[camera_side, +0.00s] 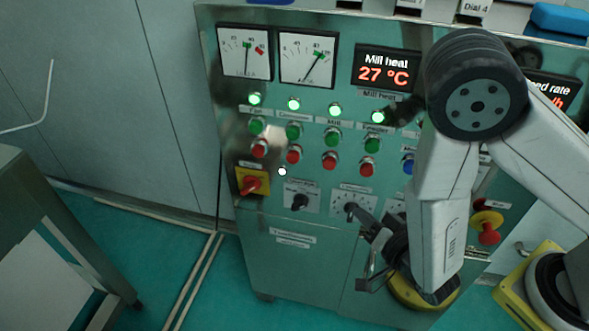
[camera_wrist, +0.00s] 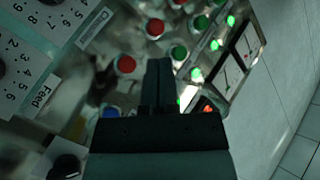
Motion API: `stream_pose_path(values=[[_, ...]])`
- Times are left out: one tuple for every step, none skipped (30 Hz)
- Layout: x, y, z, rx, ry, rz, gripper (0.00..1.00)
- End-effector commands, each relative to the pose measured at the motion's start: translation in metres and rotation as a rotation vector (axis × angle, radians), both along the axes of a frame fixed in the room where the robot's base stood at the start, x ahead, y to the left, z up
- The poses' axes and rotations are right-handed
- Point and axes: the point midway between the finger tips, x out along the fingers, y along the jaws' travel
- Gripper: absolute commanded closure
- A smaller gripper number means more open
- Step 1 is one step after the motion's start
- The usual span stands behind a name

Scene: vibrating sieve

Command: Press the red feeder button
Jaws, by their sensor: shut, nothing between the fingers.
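The red feeder button (camera_side: 366,170) is at the right end of the row of red buttons on the green control panel, below the green feeder button (camera_side: 371,145). In the wrist view my gripper (camera_wrist: 158,64) points up the picture and covers part of the panel, seemingly the green feeder button. I see no contact with the red button.
A blue button (camera_side: 408,163) sits right of the feeder column, partly behind my arm. Other red buttons (camera_side: 329,160) lie to the left. A red-and-yellow switch (camera_side: 251,184) and a red emergency stop (camera_side: 489,234) stand out from the panel. Black dials (camera_side: 300,202) line the lower panel.

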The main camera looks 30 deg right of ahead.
Motion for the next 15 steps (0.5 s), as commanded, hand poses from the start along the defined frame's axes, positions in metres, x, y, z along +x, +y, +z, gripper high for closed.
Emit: stream_pose_path(values=[[0.000, 0.000, 0.000, 0.000, 0.000, 0.000, 1.00], [0.001, 0.000, 0.000, 0.000, 0.000, 0.000, 1.00], [0.001, -0.001, 0.000, 0.000, 0.001, -0.001, 1.00], [0.001, -0.001, 0.000, 0.000, 0.001, -0.001, 1.00], [0.002, -0.001, 0.000, 0.000, 0.001, -0.001, 1.00], [0.003, -0.002, 0.000, 0.000, 0.001, -0.001, 1.00], [0.003, -0.003, 0.000, 0.000, 0.001, -0.001, 1.00], [0.004, -0.004, 0.000, 0.000, 0.000, -0.002, 1.00], [0.005, -0.005, 0.000, 0.000, 0.001, -0.003, 1.00], [0.006, -0.006, 0.000, 0.000, 0.001, -0.003, 1.00], [0.008, -0.007, 0.000, 0.000, 0.001, -0.002, 1.00], [0.009, -0.009, 0.000, 0.000, 0.001, -0.003, 1.00], [0.011, -0.011, 0.000, -0.001, 0.001, -0.004, 1.00], [0.012, -0.012, 0.000, 0.000, 0.001, -0.003, 1.00], [0.014, -0.014, 0.000, -0.001, 0.001, -0.004, 1.00]])
